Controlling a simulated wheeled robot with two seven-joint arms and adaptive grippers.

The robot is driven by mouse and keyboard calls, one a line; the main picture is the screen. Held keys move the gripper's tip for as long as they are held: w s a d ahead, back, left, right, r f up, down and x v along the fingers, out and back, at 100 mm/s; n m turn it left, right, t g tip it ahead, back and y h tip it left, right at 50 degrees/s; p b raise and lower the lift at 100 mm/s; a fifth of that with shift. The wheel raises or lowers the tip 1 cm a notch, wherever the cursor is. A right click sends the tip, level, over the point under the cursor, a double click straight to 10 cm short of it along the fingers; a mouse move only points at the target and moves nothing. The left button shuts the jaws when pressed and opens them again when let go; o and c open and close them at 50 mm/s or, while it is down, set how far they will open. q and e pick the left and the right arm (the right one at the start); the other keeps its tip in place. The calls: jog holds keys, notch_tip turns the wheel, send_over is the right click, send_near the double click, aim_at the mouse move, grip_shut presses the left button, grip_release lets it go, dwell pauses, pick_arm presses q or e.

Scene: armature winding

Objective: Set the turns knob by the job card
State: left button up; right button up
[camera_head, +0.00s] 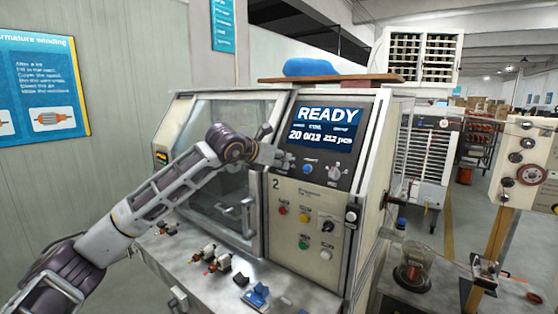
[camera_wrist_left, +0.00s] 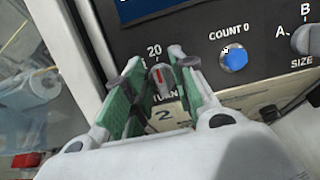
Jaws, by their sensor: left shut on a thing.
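The turns knob (camera_wrist_left: 161,76) is a small grey knob with a red mark, under the number 20 on the dark panel in the left wrist view. My left gripper (camera_wrist_left: 157,70) is shut on it, one green-padded finger on each side. In the head view my left gripper (camera_head: 284,158) reaches the lower left of the panel and hides the knob. The screen (camera_head: 328,128) above reads READY, with 20, 0/12 and 212 pcs below. I cannot make out a job card. My right gripper is not in view.
A blue COUNT 0 button (camera_wrist_left: 233,60) and a SIZE knob (camera_wrist_left: 306,39) sit right of the turns knob. The winding machine's window (camera_head: 215,125) is behind my left arm. Small parts (camera_head: 215,258) and a blue block (camera_head: 256,296) lie on the front ledge.

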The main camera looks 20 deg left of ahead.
pick_arm(q)
jog(key=shift+m+b, duration=0.35)
jog(key=shift+m, duration=0.35)
jog(key=shift+m+h+b, duration=0.4)
jog(key=shift+m+b, duration=0.05)
jog(key=shift+m, duration=0.75)
jog(key=shift+m+g, duration=0.3)
jog(key=shift+m, duration=0.7)
jog(key=m, duration=0.2)
jog(key=shift+d+m+g+h, duration=0.1)
jog(key=shift+m+g+h, duration=0.2)
jog(key=shift+h, duration=0.1)
jog(key=m, duration=0.4)
jog(key=shift+s+r+m+g, duration=0.1)
jog(key=shift+m+g, duration=0.2)
jog(key=shift+g, duration=0.1)
jog(key=m+p, duration=0.1)
jog(key=m, duration=0.2)
jog(key=shift+g, duration=0.4)
jog(key=shift+m+g+p, duration=0.3)
jog(key=shift+m+p, duration=0.3)
jog(key=shift+m, duration=1)
jog(key=shift+f, duration=0.2)
jog(key=o, duration=0.7)
